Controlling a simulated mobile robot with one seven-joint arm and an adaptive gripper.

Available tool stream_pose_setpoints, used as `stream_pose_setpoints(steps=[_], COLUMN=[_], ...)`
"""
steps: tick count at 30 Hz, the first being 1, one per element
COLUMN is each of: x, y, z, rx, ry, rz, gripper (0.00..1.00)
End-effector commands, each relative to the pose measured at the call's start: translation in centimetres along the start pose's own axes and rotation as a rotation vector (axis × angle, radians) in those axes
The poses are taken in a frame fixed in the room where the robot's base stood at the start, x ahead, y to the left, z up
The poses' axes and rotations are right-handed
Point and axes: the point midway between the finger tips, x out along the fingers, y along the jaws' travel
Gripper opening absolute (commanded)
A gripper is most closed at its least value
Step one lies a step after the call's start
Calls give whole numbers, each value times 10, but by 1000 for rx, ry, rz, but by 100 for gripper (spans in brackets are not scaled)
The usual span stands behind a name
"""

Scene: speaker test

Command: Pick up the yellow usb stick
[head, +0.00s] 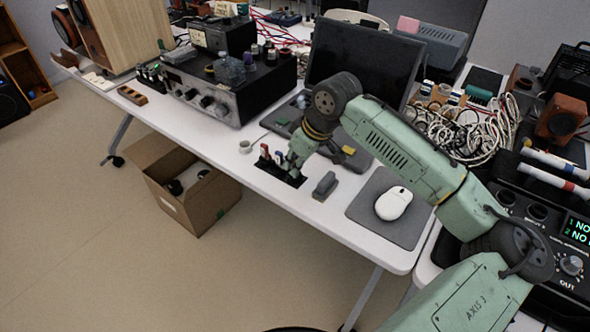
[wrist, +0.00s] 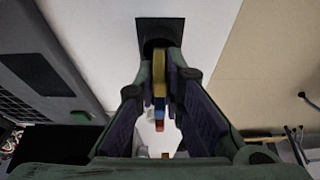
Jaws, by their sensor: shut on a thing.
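The yellow usb stick (wrist: 160,75) shows in the wrist view between the two fingers of my gripper (wrist: 161,58), which is shut on it. In the head view my gripper (head: 292,172) points down at a small black pad (head: 268,170) near the table's front edge and hides the yellow stick. A blue stick (head: 278,156) and a red one (head: 265,150) stand upright beside the gripper. In the wrist view the blue stick (wrist: 159,103) and red stick (wrist: 159,125) line up below the yellow one. I cannot tell whether the yellow stick touches the pad.
A small dark grey block (head: 325,185) lies right of the gripper, and a white mouse (head: 393,203) sits on a grey mat (head: 362,208). A laptop (head: 362,62) stands behind. A small cup (head: 245,147) is to the left. An open cardboard box (head: 205,205) is on the floor.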

Motion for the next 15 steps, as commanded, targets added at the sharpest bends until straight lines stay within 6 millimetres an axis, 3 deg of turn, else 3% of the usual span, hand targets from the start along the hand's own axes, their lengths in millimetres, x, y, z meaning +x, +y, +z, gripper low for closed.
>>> stream_pose_setpoints(steps=[10, 15], x=[-2, -12], y=[0, 0], z=[-1, -6], rx=[0, -2], ry=[1, 2], rz=[1, 0], gripper=[0, 0])
